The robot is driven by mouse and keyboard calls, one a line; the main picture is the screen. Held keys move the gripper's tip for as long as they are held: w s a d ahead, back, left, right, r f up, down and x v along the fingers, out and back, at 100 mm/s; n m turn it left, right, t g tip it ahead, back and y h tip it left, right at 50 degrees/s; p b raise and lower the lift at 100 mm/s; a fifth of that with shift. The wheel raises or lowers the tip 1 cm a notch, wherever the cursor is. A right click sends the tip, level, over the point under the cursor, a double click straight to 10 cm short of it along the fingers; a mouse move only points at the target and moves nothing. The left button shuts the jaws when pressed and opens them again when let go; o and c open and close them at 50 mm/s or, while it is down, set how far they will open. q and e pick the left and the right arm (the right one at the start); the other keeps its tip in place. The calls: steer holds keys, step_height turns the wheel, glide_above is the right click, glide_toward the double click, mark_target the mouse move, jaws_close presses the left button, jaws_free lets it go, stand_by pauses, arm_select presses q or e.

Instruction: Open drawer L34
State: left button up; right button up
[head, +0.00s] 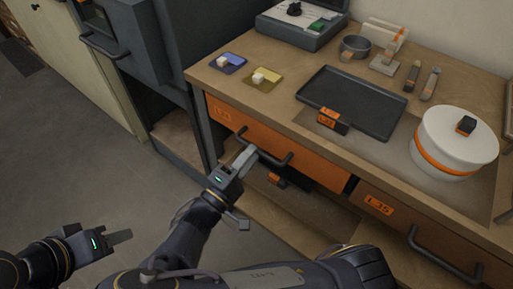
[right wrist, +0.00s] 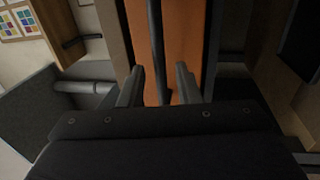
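The drawer with the orange front (head: 313,163) is under the left part of the worktop. Its small label (head: 222,113) is hard to read. The front looks about flush with the worktop edge. Its dark bar handle (head: 275,159) runs across the front. My right gripper (head: 245,158) is at the left end of this handle. In the right wrist view the handle bar (right wrist: 157,45) passes between the two spread fingers of my right gripper (right wrist: 160,82), with gaps on both sides. My left gripper (head: 122,238) is low at the left, away from the drawer, with its opening unclear.
A drawer labelled L35 (head: 400,222) with a dark handle is to the right. On the worktop are a black tray (head: 352,98), a white pot (head: 450,150) and small coloured pads (head: 262,80). A dark cabinet (head: 150,50) stands at the left. The floor (head: 70,150) there is clear.

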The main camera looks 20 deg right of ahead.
steer(key=shift+x, duration=1.65)
steer(key=shift+c, duration=0.4)
steer(key=shift+s, duration=0.1)
jaws_close()
